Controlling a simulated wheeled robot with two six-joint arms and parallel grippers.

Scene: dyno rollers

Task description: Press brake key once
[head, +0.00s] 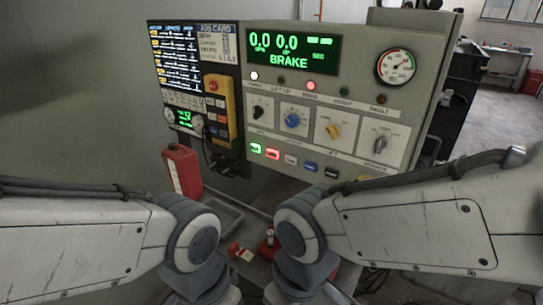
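The grey control panel (300,190) faces me. Its screen (292,50) shows "0.0 0.0" and the word BRAKE in green. A row of small keys runs along its lower part: a lit green key (255,148), a lit red key (272,153), a pale key (290,159), a blue key (310,166), a dark key (331,172) and a yellow one (363,178). Their labels are too small to read, so I cannot tell which is the brake key. My two arms come in low from left and right; both grippers are below the picture edge. No part of me touches the panel.
Above the keys are several knobs, including a blue knob (292,120). A round gauge (396,66) is at upper right. A yellow pendant box (222,105) hangs left. A red canister (182,170) and a grey tray (222,212) stand below. Red-topped items (240,252) lie between my arms.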

